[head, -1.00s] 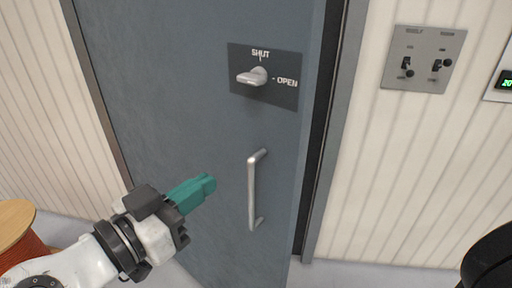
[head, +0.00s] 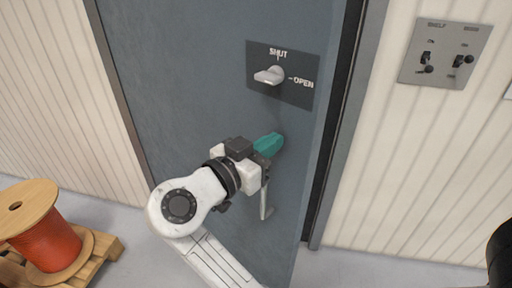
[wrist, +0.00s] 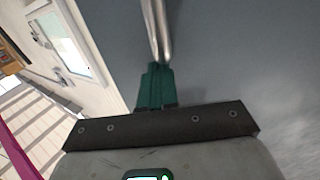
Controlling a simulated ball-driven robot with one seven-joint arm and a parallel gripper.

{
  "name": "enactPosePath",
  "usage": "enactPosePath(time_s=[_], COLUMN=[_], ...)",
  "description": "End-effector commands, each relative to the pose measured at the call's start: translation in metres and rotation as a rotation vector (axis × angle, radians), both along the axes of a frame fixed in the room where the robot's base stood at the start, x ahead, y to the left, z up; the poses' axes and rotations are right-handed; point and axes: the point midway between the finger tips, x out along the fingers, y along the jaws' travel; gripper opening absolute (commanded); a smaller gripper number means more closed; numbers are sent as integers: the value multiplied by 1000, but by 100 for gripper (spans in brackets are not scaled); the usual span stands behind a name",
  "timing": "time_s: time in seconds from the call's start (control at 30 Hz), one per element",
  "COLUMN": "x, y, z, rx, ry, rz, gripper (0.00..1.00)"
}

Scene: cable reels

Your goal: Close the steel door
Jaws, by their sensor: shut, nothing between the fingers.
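The grey steel door (head: 190,90) stands slightly ajar in the head view, with a dark gap between its right edge and the frame (head: 345,130). Its silver pull handle (head: 266,200) is partly hidden behind my gripper (head: 274,143). My gripper is shut and empty, its green fingers at the upper part of the handle. In the wrist view the handle (wrist: 156,25) runs up from the fingertips (wrist: 157,70); I cannot tell whether they touch. Above, a dark plate (head: 300,92) marked SHUT and OPEN carries a silver turn knob (head: 268,75).
A switch panel (head: 444,53) is on the ribbed white wall right of the door. An orange cable reel (head: 45,245) stands on a wooden pallet (head: 102,255) at the lower left. Clear floor shows between pallet and door.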

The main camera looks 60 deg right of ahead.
Motion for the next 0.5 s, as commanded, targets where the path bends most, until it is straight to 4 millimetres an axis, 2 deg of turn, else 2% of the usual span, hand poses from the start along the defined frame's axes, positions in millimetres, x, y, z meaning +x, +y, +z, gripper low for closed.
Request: enactPosePath(time_s=[0.5], x=[-2], y=[-7], z=[0], rx=[1], ry=[0], rz=[1], gripper=[0])
